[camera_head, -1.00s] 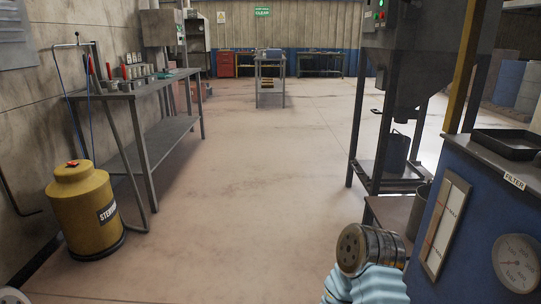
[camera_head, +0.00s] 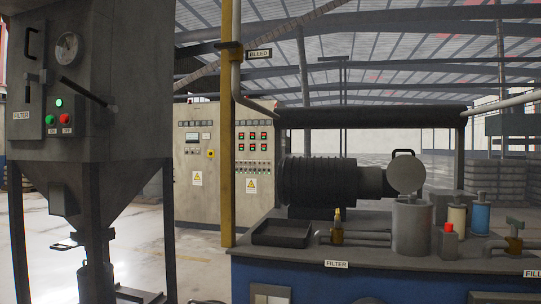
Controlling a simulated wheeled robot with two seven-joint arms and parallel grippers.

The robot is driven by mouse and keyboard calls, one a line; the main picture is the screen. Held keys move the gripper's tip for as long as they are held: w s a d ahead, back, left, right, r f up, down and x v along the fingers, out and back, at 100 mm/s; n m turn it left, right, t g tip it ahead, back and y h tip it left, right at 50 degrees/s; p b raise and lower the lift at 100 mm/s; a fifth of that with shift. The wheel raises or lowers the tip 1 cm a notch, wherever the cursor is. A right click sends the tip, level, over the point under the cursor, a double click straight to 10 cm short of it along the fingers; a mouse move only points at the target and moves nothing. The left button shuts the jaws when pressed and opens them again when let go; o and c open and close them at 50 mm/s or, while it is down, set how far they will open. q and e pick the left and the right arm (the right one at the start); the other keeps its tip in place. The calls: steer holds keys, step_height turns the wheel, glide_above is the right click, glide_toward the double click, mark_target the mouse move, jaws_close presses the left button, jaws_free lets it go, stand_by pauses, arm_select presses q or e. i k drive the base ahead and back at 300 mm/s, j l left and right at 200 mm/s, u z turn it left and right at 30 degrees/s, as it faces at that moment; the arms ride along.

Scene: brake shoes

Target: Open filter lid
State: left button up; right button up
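No gripper shows in the current head view. A "FILTER" label (camera_head: 336,264) sits on the front edge of a blue-sided machine (camera_head: 300,282). Above it are a shallow black tray (camera_head: 282,233) and a grey upright canister (camera_head: 411,228) with a flat top. Another "FILTER" label (camera_head: 21,115) is beside a panel with a handle (camera_head: 33,90) on the grey hopper unit (camera_head: 110,130) at the left. The panel looks shut. I cannot tell which part is the filter lid.
A ribbed black motor (camera_head: 317,180) and pipes with a yellow valve (camera_head: 337,225) stand on the machine. A yellow post (camera_head: 228,150) rises between hopper and machine. A control cabinet (camera_head: 196,165) stands behind. Some floor (camera_head: 140,255) shows between them.

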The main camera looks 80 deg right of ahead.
mark_target(407, 174)
steer(key=z, duration=2.9)
